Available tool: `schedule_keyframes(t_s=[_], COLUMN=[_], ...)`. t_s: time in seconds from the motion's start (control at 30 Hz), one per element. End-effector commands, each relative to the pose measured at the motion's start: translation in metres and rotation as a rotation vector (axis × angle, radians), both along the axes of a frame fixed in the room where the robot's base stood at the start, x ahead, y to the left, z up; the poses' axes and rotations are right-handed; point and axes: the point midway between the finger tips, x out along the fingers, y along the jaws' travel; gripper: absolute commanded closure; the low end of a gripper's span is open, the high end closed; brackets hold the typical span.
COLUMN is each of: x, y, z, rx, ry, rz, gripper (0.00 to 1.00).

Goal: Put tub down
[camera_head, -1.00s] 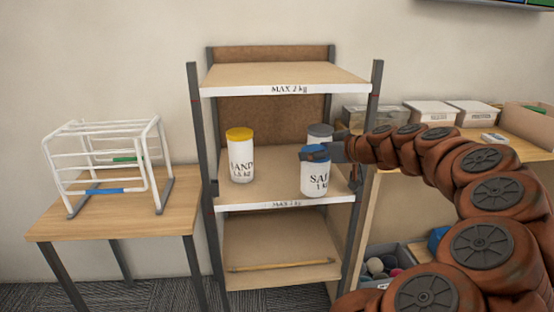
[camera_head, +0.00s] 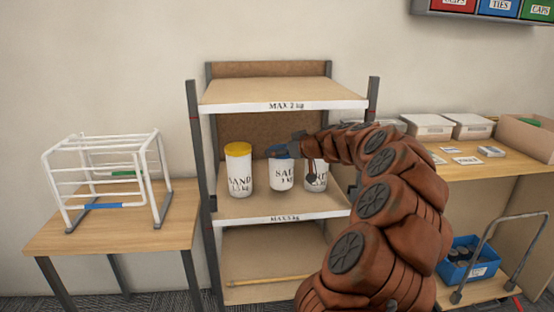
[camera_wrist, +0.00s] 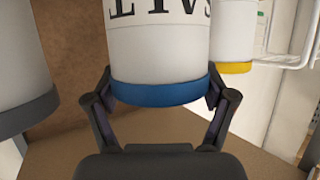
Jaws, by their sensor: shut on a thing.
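A white tub with a blue lid, lettered SALT 1 kg (camera_head: 282,176), is held upright over the middle shelf (camera_head: 255,208). My gripper (camera_head: 288,152) is shut on it at the lid. In the wrist view the fingers (camera_wrist: 161,98) grip both sides of the blue lid (camera_wrist: 160,94), and the tub appears upside down. A white SAND tub with a yellow lid (camera_head: 239,172) stands to its left. Another white tub (camera_head: 316,178) stands just to its right, partly hidden by my arm. Whether the SALT tub's base touches the shelf is unclear.
The top shelf (camera_head: 280,91) is bare and close above. Uprights (camera_head: 201,145) flank the shelves. A wooden stick (camera_head: 265,282) lies on the lower shelf. A white rack (camera_head: 105,180) stands on a table at left. Boxes and cards lie on the right bench (camera_head: 505,168).

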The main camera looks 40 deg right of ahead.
Motion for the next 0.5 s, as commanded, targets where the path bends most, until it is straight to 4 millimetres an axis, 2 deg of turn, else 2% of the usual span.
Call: schedule_keyframes(t_s=[0.2, 0.5], x=[0.014, 0.012], y=[0.0, 0.0], z=[0.003, -0.029], rx=[-0.003, -0.001], ry=[-0.003, -0.005], rz=[0.001, -0.001], gripper=[0.87, 0.87])
